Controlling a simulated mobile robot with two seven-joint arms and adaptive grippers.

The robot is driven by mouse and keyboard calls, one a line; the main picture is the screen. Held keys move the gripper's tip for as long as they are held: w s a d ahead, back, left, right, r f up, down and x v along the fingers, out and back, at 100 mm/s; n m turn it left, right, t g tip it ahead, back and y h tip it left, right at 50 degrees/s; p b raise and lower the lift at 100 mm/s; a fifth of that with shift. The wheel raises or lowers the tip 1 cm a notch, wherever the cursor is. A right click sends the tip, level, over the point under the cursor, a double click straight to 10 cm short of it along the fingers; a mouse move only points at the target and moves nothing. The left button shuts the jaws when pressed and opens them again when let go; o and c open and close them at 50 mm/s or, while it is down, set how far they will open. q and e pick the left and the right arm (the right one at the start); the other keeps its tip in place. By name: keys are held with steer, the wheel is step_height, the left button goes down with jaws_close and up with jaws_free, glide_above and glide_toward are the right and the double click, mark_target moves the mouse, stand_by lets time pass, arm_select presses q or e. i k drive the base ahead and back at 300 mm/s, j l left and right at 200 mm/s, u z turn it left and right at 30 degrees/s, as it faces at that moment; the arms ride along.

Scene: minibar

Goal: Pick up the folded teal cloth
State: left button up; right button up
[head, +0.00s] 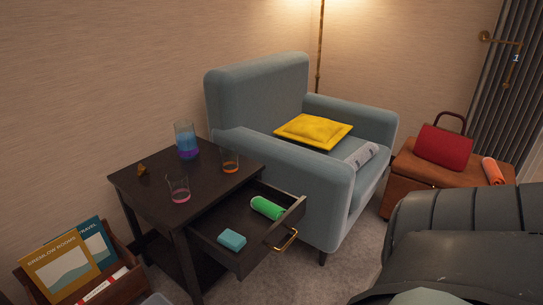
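The folded teal cloth (231,240) is a small, thick teal block. It lies flat near the front of the open drawer (207,236) of the dark side table (145,194). A green rolled item (267,208) lies farther along in the same drawer, apart from the cloth. Neither of my grippers shows in the head view. Only dark links of my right arm fill the lower right corner.
A blue-grey armchair (255,90) stands close beside the drawer. A book crate (133,268) is at lower left. A brass handle (287,240) projects from the drawer front.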

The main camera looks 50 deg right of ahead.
mark_target(233, 242)
steer(key=z, duration=1.25)
steer(key=i+l+u, duration=0.4)
steer(key=k+j, duration=0.1)
steer(key=j, duration=0.05)
